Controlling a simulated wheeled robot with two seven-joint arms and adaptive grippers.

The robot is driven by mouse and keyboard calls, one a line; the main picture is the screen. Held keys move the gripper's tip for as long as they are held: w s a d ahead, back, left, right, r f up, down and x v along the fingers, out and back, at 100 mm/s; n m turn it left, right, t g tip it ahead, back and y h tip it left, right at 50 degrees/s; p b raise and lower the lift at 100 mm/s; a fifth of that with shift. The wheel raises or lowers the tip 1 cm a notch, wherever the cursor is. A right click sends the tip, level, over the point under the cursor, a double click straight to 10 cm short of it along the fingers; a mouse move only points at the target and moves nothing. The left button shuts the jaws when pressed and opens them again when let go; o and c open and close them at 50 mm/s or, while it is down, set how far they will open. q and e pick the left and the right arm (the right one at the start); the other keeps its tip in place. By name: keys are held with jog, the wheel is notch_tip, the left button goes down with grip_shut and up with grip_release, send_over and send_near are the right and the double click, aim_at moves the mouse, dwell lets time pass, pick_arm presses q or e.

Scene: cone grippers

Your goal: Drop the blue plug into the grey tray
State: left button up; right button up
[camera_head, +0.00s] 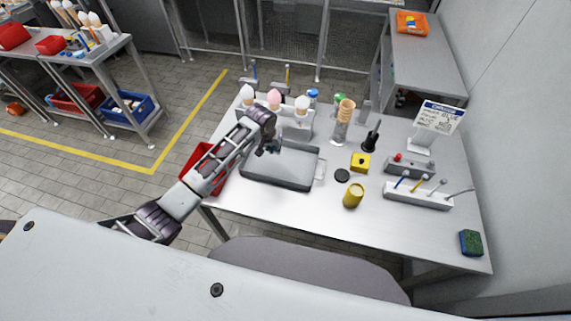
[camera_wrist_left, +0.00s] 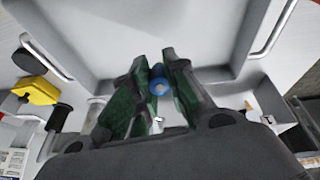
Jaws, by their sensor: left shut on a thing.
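The grey tray (camera_head: 285,166) lies on the table in the head view, and its floor and rim fill the upper part of the left wrist view (camera_wrist_left: 180,40). My left gripper (camera_head: 273,148) is above the far left part of the tray. In the left wrist view its fingers (camera_wrist_left: 158,82) are shut on the blue plug (camera_wrist_left: 157,75), which shows as a small blue round end between the fingertips. The plug is over the tray, apart from its floor as far as I can tell. My right gripper is not in view.
Behind the tray stands a white holder with cones (camera_head: 298,124). To its right are a black disc (camera_head: 342,176), a yellow block (camera_head: 360,162) and a yellow cup (camera_head: 353,195). A red bin (camera_head: 205,168) is at the table's left edge. The table's front right is mostly clear.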

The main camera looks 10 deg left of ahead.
pick_arm(q)
jog(key=o, duration=0.8)
jog(key=v, duration=1.2)
dwell(1.0)
